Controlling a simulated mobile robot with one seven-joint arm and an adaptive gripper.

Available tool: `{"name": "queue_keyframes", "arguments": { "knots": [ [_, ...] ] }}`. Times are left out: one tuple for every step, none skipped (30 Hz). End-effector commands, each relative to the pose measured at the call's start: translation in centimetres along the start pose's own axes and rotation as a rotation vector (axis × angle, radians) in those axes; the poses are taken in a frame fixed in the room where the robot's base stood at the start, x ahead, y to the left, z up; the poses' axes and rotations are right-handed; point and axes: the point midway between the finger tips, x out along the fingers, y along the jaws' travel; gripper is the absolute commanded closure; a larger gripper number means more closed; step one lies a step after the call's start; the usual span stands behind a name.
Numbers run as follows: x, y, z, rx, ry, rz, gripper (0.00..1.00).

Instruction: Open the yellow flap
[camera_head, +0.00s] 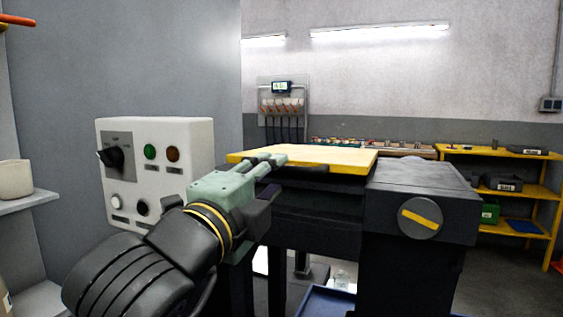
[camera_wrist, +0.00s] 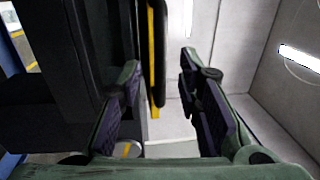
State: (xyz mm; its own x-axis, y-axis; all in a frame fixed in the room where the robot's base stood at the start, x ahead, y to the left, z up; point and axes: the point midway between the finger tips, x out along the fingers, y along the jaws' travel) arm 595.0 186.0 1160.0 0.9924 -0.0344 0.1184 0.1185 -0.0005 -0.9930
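The yellow flap (camera_head: 325,157) lies flat, like a lid, on top of the dark machine housing (camera_head: 315,200) in the head view. My gripper (camera_head: 272,172) is at the flap's near left edge. In the wrist view the flap shows edge-on as a thin yellow strip (camera_wrist: 154,75) with a dark bar alongside it. My gripper (camera_wrist: 160,68) is open there, with one finger on each side of the strip and bar. I see gaps beside both fingers, and no clear contact. The flap's hinge side is not clear to me.
A white control box (camera_head: 160,170) with a black switch and buttons stands left of my gripper. A dark block with a round yellow-marked knob (camera_head: 421,217) adjoins the machine at right. Yellow shelves (camera_head: 480,148) stand farther back. Air above the flap looks clear.

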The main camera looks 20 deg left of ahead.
Motion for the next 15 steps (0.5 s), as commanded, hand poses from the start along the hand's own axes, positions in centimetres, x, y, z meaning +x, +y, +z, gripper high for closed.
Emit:
{"name": "queue_keyframes", "arguments": {
  "knots": [
    [1.0, -0.2, -0.1, -0.001, 0.002, 0.001, 0.69],
    [1.5, -0.2, -0.1, -0.001, 0.002, 0.002, 0.69],
    [2.1, -0.1, -0.1, -0.001, 0.001, 0.001, 0.69],
    [2.5, -0.2, 0.0, -0.002, 0.002, 0.000, 0.69],
    [2.9, -0.2, 0.0, -0.002, 0.001, 0.000, 0.69],
    [3.3, -0.1, 0.0, -0.002, 0.000, 0.000, 0.69],
    [3.6, -0.1, 0.0, -0.002, 0.001, 0.000, 0.69],
    [3.8, -0.1, 0.0, -0.002, 0.001, -0.001, 0.69],
    [4.0, -0.1, 0.0, -0.001, 0.001, -0.002, 0.69],
    [4.2, -0.1, 0.0, -0.001, 0.000, -0.002, 0.69],
    [4.3, -0.1, 0.0, -0.001, 0.000, -0.002, 0.69],
    [4.4, -0.1, 0.0, -0.001, 0.000, -0.002, 0.69],
    [4.4, 0.0, 0.0, -0.001, 0.000, -0.002, 0.69],
    [4.4, 0.0, 0.0, -0.001, 0.000, -0.002, 0.69],
    [4.4, 0.0, 0.0, -0.001, 0.000, -0.002, 0.69]
  ]
}}
